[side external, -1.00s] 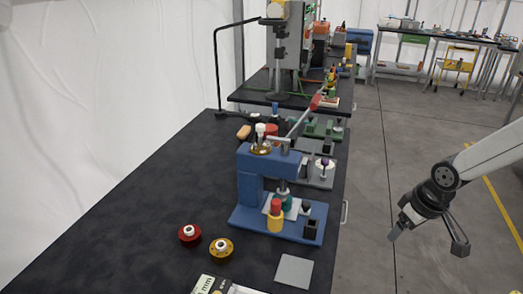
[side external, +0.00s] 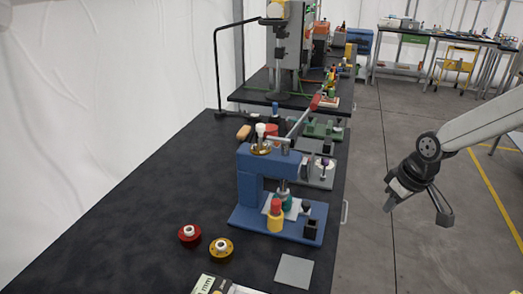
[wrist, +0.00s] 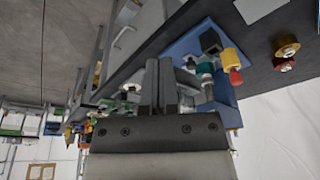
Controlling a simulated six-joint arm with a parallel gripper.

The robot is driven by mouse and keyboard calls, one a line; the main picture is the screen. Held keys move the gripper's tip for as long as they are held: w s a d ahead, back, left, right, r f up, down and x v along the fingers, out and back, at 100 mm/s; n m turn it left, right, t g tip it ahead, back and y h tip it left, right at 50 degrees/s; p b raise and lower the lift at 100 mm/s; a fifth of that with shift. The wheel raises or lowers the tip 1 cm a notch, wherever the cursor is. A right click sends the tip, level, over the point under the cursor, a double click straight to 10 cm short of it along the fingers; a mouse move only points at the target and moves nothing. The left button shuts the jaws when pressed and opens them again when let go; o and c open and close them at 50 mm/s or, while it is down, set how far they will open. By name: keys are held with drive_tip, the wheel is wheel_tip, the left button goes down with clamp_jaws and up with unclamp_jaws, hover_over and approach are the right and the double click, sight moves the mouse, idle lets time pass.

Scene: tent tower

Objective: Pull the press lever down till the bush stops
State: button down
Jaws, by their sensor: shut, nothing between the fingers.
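The blue press (side external: 250,170) stands on the black bench in the side view. Its lever (side external: 303,118) slants up and back to a red knob (side external: 316,102). Under the press head, a teal piece (side external: 287,203) sits on a pale plate; I cannot tell for sure which piece is the bush. My gripper (side external: 390,190) is off the bench's right side, over the floor, well apart from the lever. In the wrist view my gripper's fingers (wrist: 159,62) are together and empty, with the press's blue base (wrist: 190,42) beyond them.
A yellow cup with a red top (side external: 275,217) stands on the press base. Red (side external: 189,235) and yellow (side external: 221,248) flanged pieces and a grey plate (side external: 294,271) lie in front. Green and grey fixtures (side external: 318,170) stand behind the press.

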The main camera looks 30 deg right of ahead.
drive_tip(key=w+r+n+t+y, duration=0.1)
drive_tip(key=w+r+n, duration=0.3)
drive_tip(key=w+r, duration=0.7)
drive_tip(key=w+r+n+t+y, duration=0.2)
drive_tip(key=w+r+n+y, duration=0.2)
drive_tip(key=w+r, duration=0.7)
wheel_tip(320, 180, up, 7)
drive_tip(key=shift+a+f+y, duration=0.15)
drive_tip(key=shift+y, duration=0.15)
drive_tip(key=shift+w, duration=0.1)
hover_over(317, 98)
drive_tip(key=w+a, duration=0.2)
wheel_tip(317, 98, down, 7)
drive_tip(key=shift+s+d+f, duration=0.25)
drive_tip(key=shift+d+f, duration=0.1)
drive_tip(key=shift+f, duration=0.25)
drive_tip(key=shift+s+d+f, duration=0.3)
drive_tip(key=shift+f, duration=0.35)
drive_tip(key=shift+s+d+f, duration=0.25)
drive_tip(key=shift+d+f, duration=0.1)
drive_tip(key=shift+f, duration=0.25)
drive_tip(key=shift+s+d+f, duration=0.1)
